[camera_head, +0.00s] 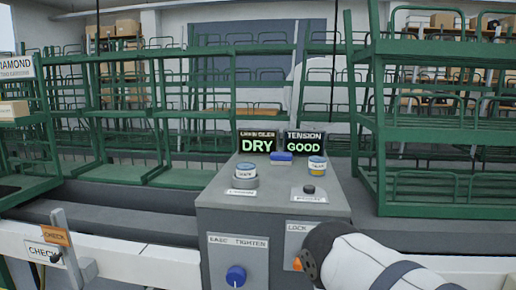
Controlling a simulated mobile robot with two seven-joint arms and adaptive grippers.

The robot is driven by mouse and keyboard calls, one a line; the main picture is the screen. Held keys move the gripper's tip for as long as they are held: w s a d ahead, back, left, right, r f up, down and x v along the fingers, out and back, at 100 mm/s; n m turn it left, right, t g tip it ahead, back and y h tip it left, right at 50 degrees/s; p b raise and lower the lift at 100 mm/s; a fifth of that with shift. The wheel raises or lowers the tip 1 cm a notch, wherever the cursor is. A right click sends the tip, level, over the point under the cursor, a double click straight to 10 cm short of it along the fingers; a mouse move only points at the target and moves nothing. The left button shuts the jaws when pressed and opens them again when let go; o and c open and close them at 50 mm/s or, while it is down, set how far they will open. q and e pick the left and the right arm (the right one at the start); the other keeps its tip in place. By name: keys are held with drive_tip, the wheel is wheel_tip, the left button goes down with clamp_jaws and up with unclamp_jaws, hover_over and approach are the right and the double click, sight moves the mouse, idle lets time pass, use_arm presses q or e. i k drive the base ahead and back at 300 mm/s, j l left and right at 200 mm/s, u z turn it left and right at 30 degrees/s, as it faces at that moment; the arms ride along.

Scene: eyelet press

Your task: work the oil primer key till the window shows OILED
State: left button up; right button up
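The window (257,143) at the left on top of the grey console reads DRY in green. A black round key (308,188) stands on the console's sloping top, right of centre, above a small white label too small to read surely; I cannot confirm it is the oil primer key. My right arm comes in from the lower right, in front of the console. Its dark end (316,250) is beside the LOCK plate, below the black key and apart from it. Its fingers cannot be made out. My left gripper is not in view.
A second window (304,143) reads TENSION GOOD. A CHECK post (64,240) stands left. Green racks (110,120) stand behind.

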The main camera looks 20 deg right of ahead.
sight(308, 189)
drive_tip(key=i+z, duration=0.1)
drive_tip(key=z, duration=0.25)
drive_tip(key=j+z, duration=0.1)
drive_tip(key=z, duration=0.3)
drive_tip(key=i+j+z, duration=0.1)
drive_tip(key=z, duration=0.25)
